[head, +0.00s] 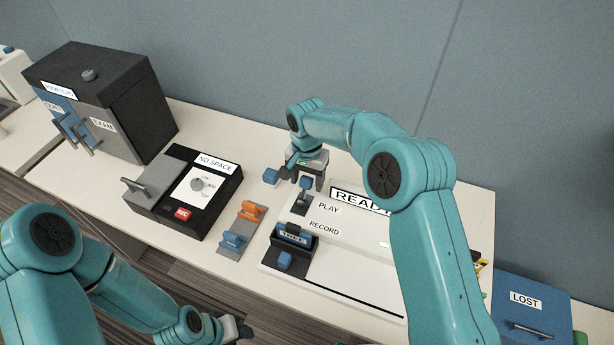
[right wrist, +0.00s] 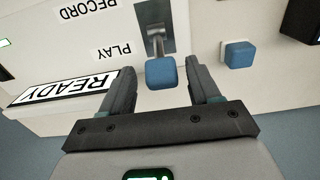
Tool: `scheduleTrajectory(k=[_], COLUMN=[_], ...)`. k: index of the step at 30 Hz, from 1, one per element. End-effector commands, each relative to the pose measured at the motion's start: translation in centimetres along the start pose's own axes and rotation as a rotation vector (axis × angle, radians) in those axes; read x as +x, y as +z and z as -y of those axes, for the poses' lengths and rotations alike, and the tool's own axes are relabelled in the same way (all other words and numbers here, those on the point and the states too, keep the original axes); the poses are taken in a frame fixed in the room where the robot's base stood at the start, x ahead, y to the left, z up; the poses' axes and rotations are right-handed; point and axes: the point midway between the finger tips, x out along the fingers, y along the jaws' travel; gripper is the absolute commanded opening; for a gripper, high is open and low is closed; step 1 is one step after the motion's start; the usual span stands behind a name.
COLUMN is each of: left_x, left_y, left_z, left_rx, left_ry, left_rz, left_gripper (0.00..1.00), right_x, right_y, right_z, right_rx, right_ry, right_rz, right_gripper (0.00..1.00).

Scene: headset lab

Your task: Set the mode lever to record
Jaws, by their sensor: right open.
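The mode lever (head: 305,184) has a blue knob and stands on a dark plate in the white READY console (head: 345,262). It leans toward the PLAY end; the RECORD label lies farther toward the front. In the right wrist view the blue knob (right wrist: 161,73) is between my open right fingers, with a gap on each side. My right gripper (head: 306,181) reaches down over the lever from behind, and it also shows in the right wrist view (right wrist: 161,80). My left gripper (head: 235,328) is low at the front, far from the lever, its fingers unclear.
A blue cube (head: 270,176) sits beside the console. A black holder (head: 293,238) with a blue labelled piece stands near the console's front. A NO SPACE box (head: 208,205), orange and blue clips (head: 238,228), a dark cabinet (head: 125,85) and a LOST bin (head: 530,305) are around.

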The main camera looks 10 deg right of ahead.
Motion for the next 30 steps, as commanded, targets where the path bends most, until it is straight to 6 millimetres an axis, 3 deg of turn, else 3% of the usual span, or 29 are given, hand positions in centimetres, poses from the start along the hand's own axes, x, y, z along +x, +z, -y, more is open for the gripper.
scheduleTrajectory(k=[8, 12, 14, 23, 30], left_x=[0.0, 0.0, 0.0, 1.4, 5.9], left_y=[0.0, 0.0, 0.0, 0.0, -0.1], left_z=[0.0, 0.0, 0.0, 0.5, 2.1], left_rx=[0.000, 0.000, 0.000, 0.000, 0.000], left_ry=[0.000, 0.000, 0.000, 0.000, 0.000], left_rz=[0.000, 0.000, 0.000, 0.000, 0.000], left_gripper=[0.43, 0.43, 0.43, 0.43, 0.43], right_x=[0.2, 0.2, 0.2, 0.5, 0.8], right_y=[-0.1, -0.1, -0.1, 0.1, 1.0], right_z=[0.1, 0.0, 0.0, 0.0, 0.1], right_rx=[0.000, 0.000, 0.000, -0.001, -0.003], right_ry=[0.000, 0.000, 0.001, -0.001, -0.003], right_rz=[0.000, 0.000, 0.000, -0.035, -0.163], right_gripper=[0.62, 0.16, 0.00, 0.00, 0.00])
